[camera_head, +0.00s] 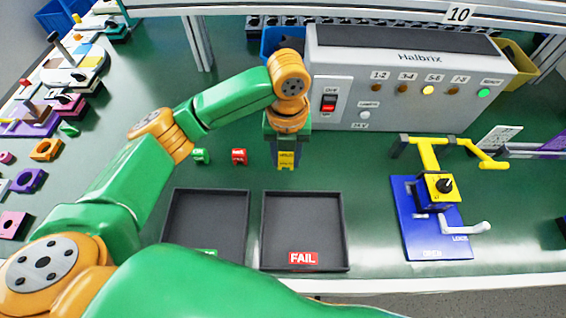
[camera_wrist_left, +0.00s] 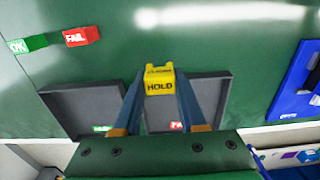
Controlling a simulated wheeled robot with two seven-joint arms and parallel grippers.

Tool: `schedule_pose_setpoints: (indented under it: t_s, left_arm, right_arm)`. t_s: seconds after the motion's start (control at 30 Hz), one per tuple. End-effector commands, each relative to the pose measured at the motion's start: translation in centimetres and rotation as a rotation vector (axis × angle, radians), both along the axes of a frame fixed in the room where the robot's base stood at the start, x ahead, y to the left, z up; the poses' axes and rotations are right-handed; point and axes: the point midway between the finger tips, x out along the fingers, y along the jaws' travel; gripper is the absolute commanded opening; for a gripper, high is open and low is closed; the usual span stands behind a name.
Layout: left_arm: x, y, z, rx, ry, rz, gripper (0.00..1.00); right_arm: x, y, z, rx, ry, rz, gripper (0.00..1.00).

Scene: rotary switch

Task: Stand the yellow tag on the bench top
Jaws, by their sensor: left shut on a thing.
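The yellow tag (camera_head: 286,163) marked HOLD is between the fingers of my left gripper (camera_head: 286,148), which is shut on it. In the left wrist view the tag (camera_wrist_left: 160,86) sits upright between the two fingertips, its lettering facing the camera. The gripper points down over the green bench top (camera_head: 240,105), behind the two dark trays. I cannot tell whether the tag's lower edge touches the bench. My right gripper is not in view.
A green OK tag (camera_head: 201,156) and a red FAIL tag (camera_head: 239,157) stand left of the gripper. Dark trays (camera_head: 346,232) lie in front. A grey Halbrix box (camera_head: 400,105) stands behind; a blue fixture (camera_head: 409,225) with yellow clamp is right.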

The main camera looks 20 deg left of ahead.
Motion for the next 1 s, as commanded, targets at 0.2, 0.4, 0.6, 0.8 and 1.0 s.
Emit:
schedule_pose_setpoints:
  t_s: [0.2,0.4,0.6,0.8,1.0]
  left_arm:
    - [1.4,2.2,-3.2,0.001,0.003,0.003,0.0]
    - [1.5,2.4,-6.3,0.001,0.0,-0.003,0.0]
    - [1.6,2.3,-6.5,0.0,-0.002,-0.003,0.0]
    - [1.6,2.3,-6.8,0.0,-0.002,-0.003,0.54]
    - [1.6,2.3,-6.7,0.0,-0.002,-0.003,0.7]
  right_arm:
    - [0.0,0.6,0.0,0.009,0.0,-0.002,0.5]
    - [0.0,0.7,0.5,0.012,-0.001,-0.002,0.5]
    - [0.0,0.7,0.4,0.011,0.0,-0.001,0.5]
    - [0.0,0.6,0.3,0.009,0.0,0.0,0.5]
    - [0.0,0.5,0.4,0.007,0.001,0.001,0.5]
